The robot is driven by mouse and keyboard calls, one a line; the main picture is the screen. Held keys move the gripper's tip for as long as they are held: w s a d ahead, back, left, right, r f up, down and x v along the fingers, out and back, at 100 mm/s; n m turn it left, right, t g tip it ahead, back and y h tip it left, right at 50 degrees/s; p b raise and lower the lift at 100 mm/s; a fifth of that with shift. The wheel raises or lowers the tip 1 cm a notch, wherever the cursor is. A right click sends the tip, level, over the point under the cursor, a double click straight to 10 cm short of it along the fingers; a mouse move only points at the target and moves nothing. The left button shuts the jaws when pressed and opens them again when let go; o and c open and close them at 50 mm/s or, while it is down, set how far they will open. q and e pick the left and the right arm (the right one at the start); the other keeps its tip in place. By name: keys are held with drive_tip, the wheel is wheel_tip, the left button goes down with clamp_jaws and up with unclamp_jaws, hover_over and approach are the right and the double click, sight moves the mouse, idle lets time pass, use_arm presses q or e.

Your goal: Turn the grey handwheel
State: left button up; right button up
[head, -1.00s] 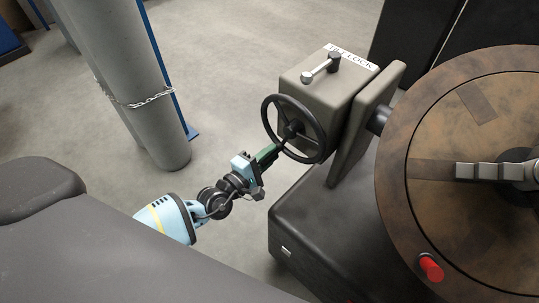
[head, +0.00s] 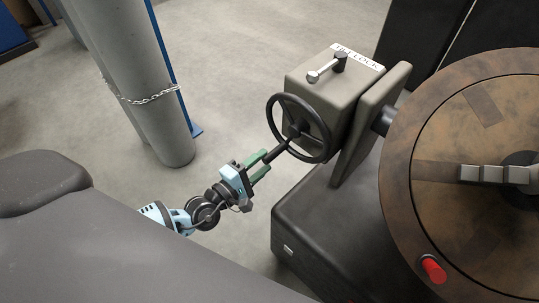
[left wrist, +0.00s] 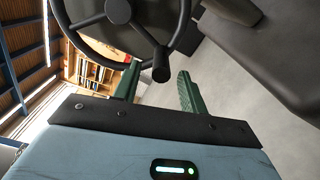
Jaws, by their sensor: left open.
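The grey handwheel (head: 326,142) is a dark spoked ring on the face of a beige box labelled with a lock sign (head: 318,88). A dark crank handle (head: 277,153) sticks out from it toward my left gripper (head: 262,163). In the left wrist view the wheel (left wrist: 160,60) fills the upper part, and its handle's round end (left wrist: 161,74) shows ahead of and between the two green fingers of my gripper (left wrist: 157,88). The fingers are open and not closed on the handle; I cannot tell whether they touch it. My right gripper is not in view.
A small lever (head: 326,70) sits on top of the box. A large brown round plate (head: 400,170) with a red knob (head: 433,269) is at the right. A grey pillar (head: 140,90) with a chain stands at the left. Open floor (head: 235,70) lies between.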

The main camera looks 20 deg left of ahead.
use_arm(q)
drive_tip(key=shift+v, duration=1.5)
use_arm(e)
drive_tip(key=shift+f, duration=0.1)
use_arm(q)
drive_tip(key=n+t+h+b, duration=0.2)
drive_tip(key=n+t+b, duration=0.1)
drive_tip(key=n+b, duration=1.1)
approach(278, 149)
drive_tip(key=f, duration=0.2)
drive_tip(key=shift+m+t+h, duration=0.3)
drive_tip(key=shift+m, duration=0.2)
drive_tip(key=shift+r+x, duration=0.2)
drive_tip(key=shift+x, duration=1.35)
drive_tip(key=shift+r+x, duration=0.15)
drive_tip(key=shift+x, duration=1.35)
drive_tip(key=shift+r+x, duration=0.2)
drive_tip(key=shift+x, duration=1.35)
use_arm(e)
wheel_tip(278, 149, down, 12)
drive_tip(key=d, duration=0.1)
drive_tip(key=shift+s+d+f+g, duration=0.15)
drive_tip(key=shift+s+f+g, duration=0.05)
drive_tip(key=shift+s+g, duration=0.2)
